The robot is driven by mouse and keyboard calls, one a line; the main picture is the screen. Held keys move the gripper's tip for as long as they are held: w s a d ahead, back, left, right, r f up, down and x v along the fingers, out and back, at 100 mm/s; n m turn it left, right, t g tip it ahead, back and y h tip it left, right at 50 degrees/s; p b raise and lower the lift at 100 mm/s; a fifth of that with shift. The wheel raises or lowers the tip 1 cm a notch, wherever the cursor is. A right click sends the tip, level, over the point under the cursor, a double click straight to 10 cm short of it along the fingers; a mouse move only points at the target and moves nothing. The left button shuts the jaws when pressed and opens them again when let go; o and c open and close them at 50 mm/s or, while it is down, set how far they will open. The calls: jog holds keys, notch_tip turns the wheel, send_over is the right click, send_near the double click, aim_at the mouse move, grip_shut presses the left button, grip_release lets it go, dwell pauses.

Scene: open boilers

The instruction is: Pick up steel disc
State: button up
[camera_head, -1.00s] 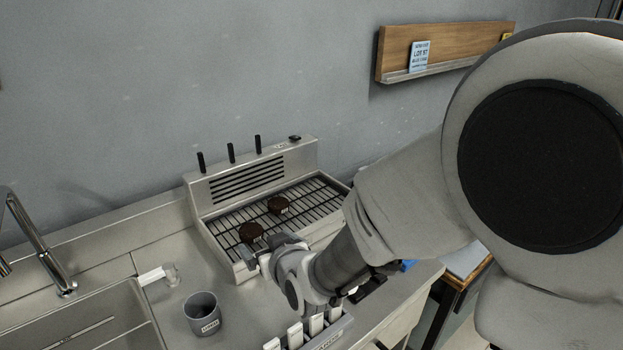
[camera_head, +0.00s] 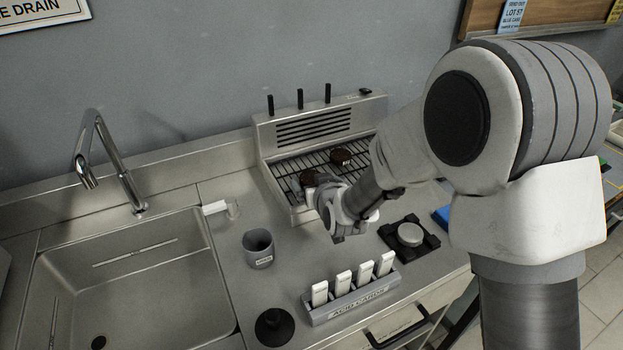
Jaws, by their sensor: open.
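A round, pale grey metal disc (camera_head: 410,234), which looks like the steel disc, lies flat on a black square holder (camera_head: 425,246) on the counter, right of centre. My gripper (camera_head: 312,196) is at the front left of the rack, beside a dark brown round piece (camera_head: 310,178). It is left of the disc and apart from it. My gripper is open. Its fingers are small and partly hidden by my wrist, so I cannot tell whether they touch the brown piece.
A second brown piece (camera_head: 341,156) sits on the wire rack (camera_head: 300,164). A sink (camera_head: 140,270) is left.

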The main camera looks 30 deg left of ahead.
jog(key=c, duration=1.4)
jog(key=shift+w, duration=0.1)
jog(key=shift+c, duration=0.4)
jog(key=shift+r, duration=0.1)
